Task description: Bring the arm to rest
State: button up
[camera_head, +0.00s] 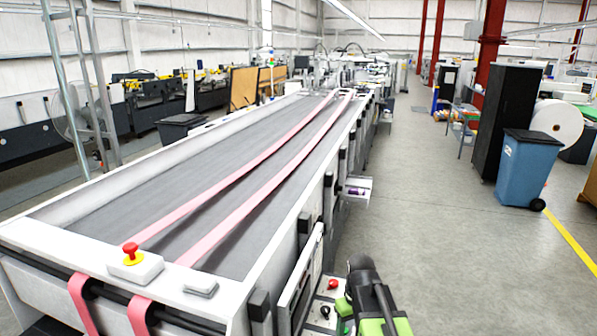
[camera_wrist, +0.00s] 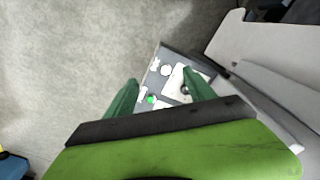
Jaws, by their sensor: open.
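My arm, black and bright green, reaches in from the bottom edge of the camera_head view, right of the machine's near corner. In the wrist view my gripper (camera_wrist: 160,76) has two dark green fingers spread apart, with nothing held between them. Below and between them is a small control panel (camera_wrist: 172,58) with pale plates, a dark round knob and a green spot. In the camera_head view the panel carries a red button (camera_head: 333,284) and a black knob (camera_head: 325,311). My arm hides part of it. Whether the fingers touch the panel cannot be told.
The long folder gluer (camera_head: 200,170) with two pink belts fills the left. A red emergency button (camera_head: 130,252) sits on its near end. A blue bin (camera_head: 528,172) and black cabinet (camera_head: 505,115) stand right. The grey floor (camera_head: 430,220) between is clear.

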jog(key=s+f+m+b, duration=0.1)
jog(key=s+f+m, duration=0.1)
jog(key=s+m, duration=0.3)
notch_tip(320, 180, down, 22)
jog(key=n+b, duration=0.1)
jog(key=b, duration=2.2)
jog(key=shift+s+d, duration=0.2)
jog(key=shift+d, duration=0.2)
